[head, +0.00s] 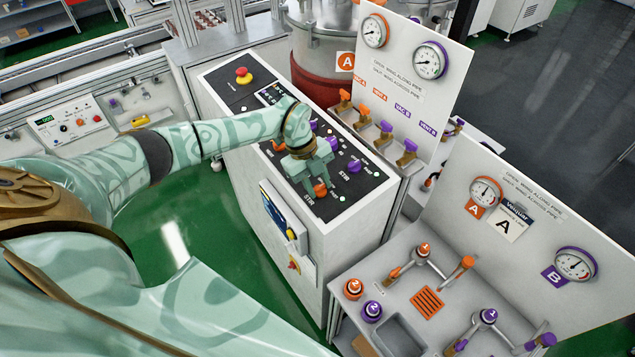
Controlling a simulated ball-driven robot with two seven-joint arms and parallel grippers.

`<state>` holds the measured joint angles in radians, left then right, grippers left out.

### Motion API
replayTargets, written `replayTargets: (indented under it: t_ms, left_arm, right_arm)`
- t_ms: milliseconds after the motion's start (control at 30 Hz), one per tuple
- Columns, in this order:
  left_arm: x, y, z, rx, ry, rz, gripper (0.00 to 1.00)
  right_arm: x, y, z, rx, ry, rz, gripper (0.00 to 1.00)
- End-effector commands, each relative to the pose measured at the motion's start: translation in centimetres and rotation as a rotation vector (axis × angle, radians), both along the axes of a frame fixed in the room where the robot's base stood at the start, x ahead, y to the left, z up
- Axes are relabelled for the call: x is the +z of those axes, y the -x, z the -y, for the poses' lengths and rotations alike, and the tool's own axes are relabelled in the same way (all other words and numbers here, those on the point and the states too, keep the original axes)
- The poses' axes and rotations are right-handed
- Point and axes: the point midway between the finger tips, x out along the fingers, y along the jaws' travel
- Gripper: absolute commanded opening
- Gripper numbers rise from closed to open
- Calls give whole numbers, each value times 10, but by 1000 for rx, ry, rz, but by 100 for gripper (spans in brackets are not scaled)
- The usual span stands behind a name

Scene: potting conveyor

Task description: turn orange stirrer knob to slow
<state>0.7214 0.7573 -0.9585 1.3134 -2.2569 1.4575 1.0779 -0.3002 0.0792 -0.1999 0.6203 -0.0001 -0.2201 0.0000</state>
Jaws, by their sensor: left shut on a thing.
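The orange stirrer knob (320,189) is on the dark top panel (372,184) of the white control cabinet (262,170), near its front end beside a STIR label. My left gripper (318,183) points down over the panel and is shut on this knob. The fingers hide part of the knob, and its pointer and the setting marks around it are too small to read. A lit green-white lamp (342,199) shows just right of the knob. My right gripper is not in view.
Purple knobs (354,166) and another orange knob (278,145) sit close by on the panel. A red stop button (243,75) is at the far end. An upright gauge board (410,85) with valves stands right of the cabinet. A sink bench (400,335) is at lower right.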

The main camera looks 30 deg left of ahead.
Motion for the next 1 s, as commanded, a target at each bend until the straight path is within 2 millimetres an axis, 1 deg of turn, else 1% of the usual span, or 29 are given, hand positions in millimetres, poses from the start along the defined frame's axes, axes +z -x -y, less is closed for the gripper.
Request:
replayTargets:
  t_ms: [233,267,300,333,567,700,767,867,1000]
  left_arm:
    - [1,-1,0,2,0,3,9]
    - [1,-1,0,2,0,3,40]
    - [1,-1,0,2,0,3,51]
    - [1,-1,0,2,0,3,54]
    - [1,-1,0,2,0,2,54]
    - [8,-1,-3,2,-1,3,54]
    - [16,-1,-6,2,-1,5,54]
    - [37,0,-13,1,-2,6,54]
    - [73,2,-26,1,-2,7,54]
  right_arm:
    - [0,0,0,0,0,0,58]
    - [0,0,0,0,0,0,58]
    - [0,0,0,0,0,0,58]
    - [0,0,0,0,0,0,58]
    - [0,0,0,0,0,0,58]
    - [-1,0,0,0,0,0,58]
    - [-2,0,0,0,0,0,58]
    - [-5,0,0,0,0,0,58]
    - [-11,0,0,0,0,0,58]
